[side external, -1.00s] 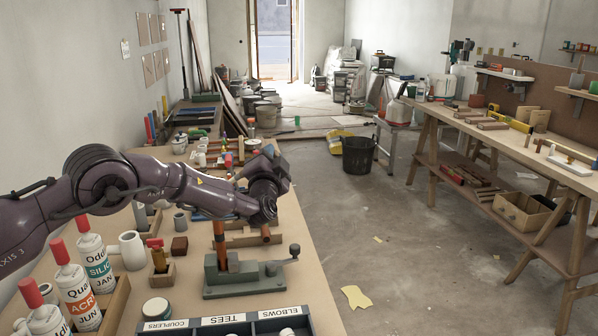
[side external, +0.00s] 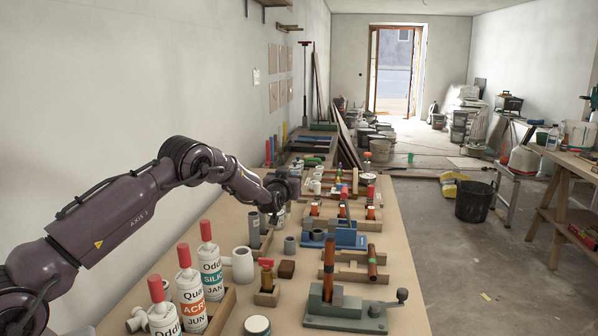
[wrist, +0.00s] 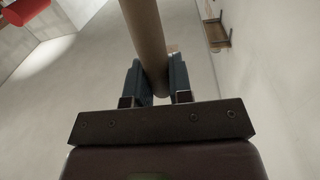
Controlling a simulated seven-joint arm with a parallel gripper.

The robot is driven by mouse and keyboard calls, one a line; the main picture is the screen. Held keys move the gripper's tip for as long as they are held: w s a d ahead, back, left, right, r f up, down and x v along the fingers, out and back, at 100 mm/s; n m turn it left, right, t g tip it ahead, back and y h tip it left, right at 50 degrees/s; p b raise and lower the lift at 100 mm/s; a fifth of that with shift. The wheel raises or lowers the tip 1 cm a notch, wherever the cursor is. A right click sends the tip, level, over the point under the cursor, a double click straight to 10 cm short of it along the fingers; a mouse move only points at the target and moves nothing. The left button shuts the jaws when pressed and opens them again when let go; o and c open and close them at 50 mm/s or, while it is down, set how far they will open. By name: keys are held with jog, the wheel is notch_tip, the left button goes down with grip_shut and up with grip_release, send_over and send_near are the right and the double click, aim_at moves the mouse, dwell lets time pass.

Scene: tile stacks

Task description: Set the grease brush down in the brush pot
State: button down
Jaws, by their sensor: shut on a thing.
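My gripper (wrist: 156,82) is shut on a round tan-brown handle (wrist: 146,30) in the wrist view; I take it to be the grease brush. Its far end runs out of the picture and its bristles are not seen. In the side view my gripper (side external: 277,208) is small and dark, above the back-left part of the bench, and the brush cannot be made out there. I cannot tell which container is the brush pot.
A green vise (side external: 345,315) holds an upright copper-coloured pipe at the front right. Red-capped cartridges (side external: 190,293) stand in a wooden rack at the front left. A white mug (side external: 243,264) and a brown block (side external: 286,269) sit between.

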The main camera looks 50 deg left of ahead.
aim_at(289, 214)
notch_tip(289, 214, down, 3)
jog(key=shift+r, duration=0.2)
jog(key=shift+f, duration=4.3)
jog(key=c, duration=0.9)
grip_release()
jog(key=shift+c, duration=0.2)
